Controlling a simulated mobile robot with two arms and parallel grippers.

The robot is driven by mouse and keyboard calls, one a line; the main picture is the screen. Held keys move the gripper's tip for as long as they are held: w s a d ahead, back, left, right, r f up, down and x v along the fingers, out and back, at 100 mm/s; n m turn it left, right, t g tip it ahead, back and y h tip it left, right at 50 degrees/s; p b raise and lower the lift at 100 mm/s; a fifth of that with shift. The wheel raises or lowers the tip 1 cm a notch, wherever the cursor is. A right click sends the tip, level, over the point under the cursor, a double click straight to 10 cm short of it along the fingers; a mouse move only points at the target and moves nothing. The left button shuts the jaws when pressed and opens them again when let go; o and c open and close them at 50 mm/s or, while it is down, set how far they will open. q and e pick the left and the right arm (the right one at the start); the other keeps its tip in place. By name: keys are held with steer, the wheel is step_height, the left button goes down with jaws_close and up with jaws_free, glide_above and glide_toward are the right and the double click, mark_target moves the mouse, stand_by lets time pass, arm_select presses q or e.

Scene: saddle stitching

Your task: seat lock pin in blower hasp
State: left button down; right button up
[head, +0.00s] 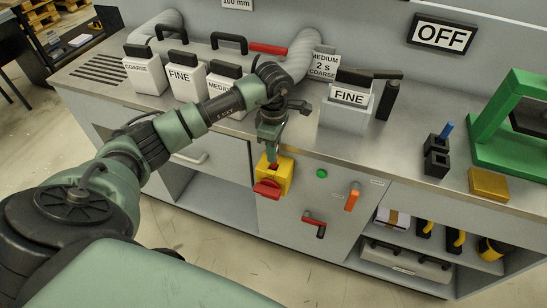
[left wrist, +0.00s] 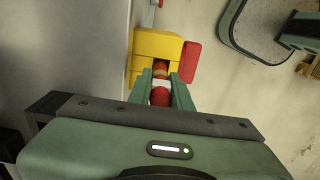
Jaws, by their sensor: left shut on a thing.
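My left gripper (head: 272,152) points down just above the yellow switch box on the cabinet front. It is shut on the red lock pin, whose red head shows between the fingers in the left wrist view (left wrist: 160,96). The yellow blower hasp box (head: 286,177) has a red handle (head: 267,189) on its front; both also show in the left wrist view, the box (left wrist: 150,43) and the handle (left wrist: 192,62). An orange-brown part shows at the box's dark opening, in line with the pin. I cannot tell how deep the pin sits. My right gripper is not in view.
Above is the steel counter with white bins (head: 187,80) and a FINE box (head: 347,112). An orange lever (head: 352,197) and a red-black handle (head: 315,222) jut from the cabinet front.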

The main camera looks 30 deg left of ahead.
arm_select(q)
step_height(320, 180, down, 4)
steer(key=shift+r+p, duration=0.1)
steer(key=shift+p, duration=0.2)
steer(key=c, duration=1.3)
jaws_free()
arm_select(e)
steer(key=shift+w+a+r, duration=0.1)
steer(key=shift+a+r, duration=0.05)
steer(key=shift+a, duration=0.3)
arm_select(q)
step_height(320, 180, up, 12)
steer(key=b, duration=0.2)
steer(key=shift+b, duration=0.35)
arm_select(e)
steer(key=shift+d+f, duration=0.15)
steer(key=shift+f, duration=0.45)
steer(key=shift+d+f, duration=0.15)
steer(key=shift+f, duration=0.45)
